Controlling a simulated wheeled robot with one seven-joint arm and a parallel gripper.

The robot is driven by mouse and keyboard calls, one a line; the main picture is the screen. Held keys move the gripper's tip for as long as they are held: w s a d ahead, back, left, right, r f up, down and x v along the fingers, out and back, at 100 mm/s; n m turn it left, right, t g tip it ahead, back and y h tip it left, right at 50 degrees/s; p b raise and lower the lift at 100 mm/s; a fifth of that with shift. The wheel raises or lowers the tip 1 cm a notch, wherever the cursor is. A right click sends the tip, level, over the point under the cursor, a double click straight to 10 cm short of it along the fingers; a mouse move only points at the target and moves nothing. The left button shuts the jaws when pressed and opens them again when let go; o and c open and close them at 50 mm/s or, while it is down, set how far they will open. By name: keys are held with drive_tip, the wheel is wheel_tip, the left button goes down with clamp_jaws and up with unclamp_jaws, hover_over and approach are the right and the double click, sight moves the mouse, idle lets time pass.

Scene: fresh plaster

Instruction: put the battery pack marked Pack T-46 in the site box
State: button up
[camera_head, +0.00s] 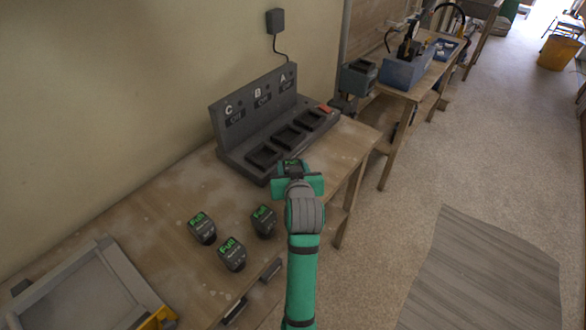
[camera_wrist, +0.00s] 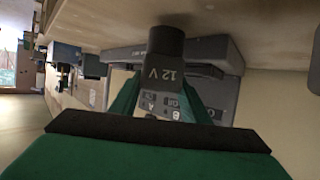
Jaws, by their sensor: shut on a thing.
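My gripper (camera_head: 296,182) is shut on a dark battery pack (camera_head: 291,166), held near the bench's front edge, just in front of the charger. In the wrist view the held pack (camera_wrist: 165,68) sits between the green fingers and shows "12 V"; its pack name is not readable. Three more dark packs stand on the bench, the left one (camera_head: 202,229), the front one (camera_head: 232,254) and the right one (camera_head: 263,221), each showing a green "Full". Their smaller names are too small to read. A grey open box (camera_head: 128,271) with yellow parts, perhaps the site box, lies at lower left, partly cut off.
The grey charger (camera_head: 225,146) has bays marked C, B and A, which look empty. The wooden bench (camera_head: 165,205) has clear room between packs and wall. A second bench beyond holds a blue box (camera_head: 408,69). A grey mat (camera_head: 480,275) lies on the floor at right.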

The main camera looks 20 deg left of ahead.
drive_tip(key=shift+s+d+f, duration=0.1)
drive_tip(key=shift+d+f, duration=0.05)
drive_tip(key=shift+f, duration=0.55)
drive_tip(key=shift+s, duration=0.1)
drive_tip(key=shift+f, duration=0.15)
drive_tip(key=o, duration=1.3)
